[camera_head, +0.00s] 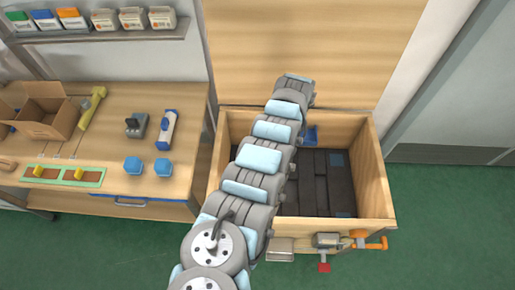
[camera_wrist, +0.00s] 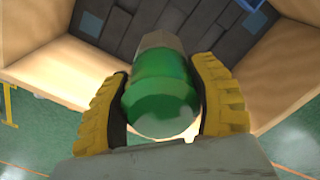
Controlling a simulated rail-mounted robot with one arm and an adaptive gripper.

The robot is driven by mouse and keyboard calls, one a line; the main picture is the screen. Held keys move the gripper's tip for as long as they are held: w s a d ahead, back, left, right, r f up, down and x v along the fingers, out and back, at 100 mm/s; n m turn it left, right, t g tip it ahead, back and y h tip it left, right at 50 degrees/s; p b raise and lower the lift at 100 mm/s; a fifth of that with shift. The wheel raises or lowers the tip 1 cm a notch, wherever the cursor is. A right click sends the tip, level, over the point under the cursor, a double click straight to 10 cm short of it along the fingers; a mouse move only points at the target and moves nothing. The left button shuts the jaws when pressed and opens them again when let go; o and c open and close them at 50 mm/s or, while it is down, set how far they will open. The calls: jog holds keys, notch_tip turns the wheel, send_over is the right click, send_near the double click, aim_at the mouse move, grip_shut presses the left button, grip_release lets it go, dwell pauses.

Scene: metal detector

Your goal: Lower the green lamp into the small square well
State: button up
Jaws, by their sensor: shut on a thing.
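In the wrist view the green lamp (camera_wrist: 160,88) sits between the two yellow-padded fingers of my gripper (camera_wrist: 165,110), which is shut on it. The lamp has a rounded green body with a pale grey end pointing away toward the box floor. Beyond it lies the dark tiled floor of a wooden box (camera_wrist: 262,62). In the head view my arm reaches over this wooden box (camera_head: 375,180); the gripper and lamp are hidden behind the arm there. I cannot make out a small square well for certain in either view.
The box has raised wooden walls and a tall upright lid (camera_head: 310,50) behind. A blue part (camera_head: 312,134) shows inside near the back wall. A workbench (camera_head: 100,115) at left holds a cardboard box, a hammer and blue-topped pieces.

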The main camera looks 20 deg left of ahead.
jog(key=s+a+f+m+b, duration=0.1)
jog(key=s+a+f+b, duration=0.25)
jog(key=s+a, duration=0.45)
jog(key=shift+w+a+f+b, duration=0.25)
jog(key=shift+w+f+b, duration=0.1)
jog(key=shift+f+b, duration=5.25)
jog(key=shift+w+a+f+b, duration=0.3)
jog(key=shift+f+b, duration=4.15)
jog(key=shift+f, duration=2.25)
jog(key=shift+w+a+f+b, duration=0.25)
jog(key=shift+w+f+b, duration=0.1)
jog(key=shift+f+b, duration=5.25)
jog(key=shift+f+p, duration=0.55)
jog(key=o, duration=1.3)
notch_tip(320, 180, up, 12)
jog(key=p, duration=1)
jog(key=shift+r+p, duration=0.1)
jog(key=shift+p, duration=0.25)
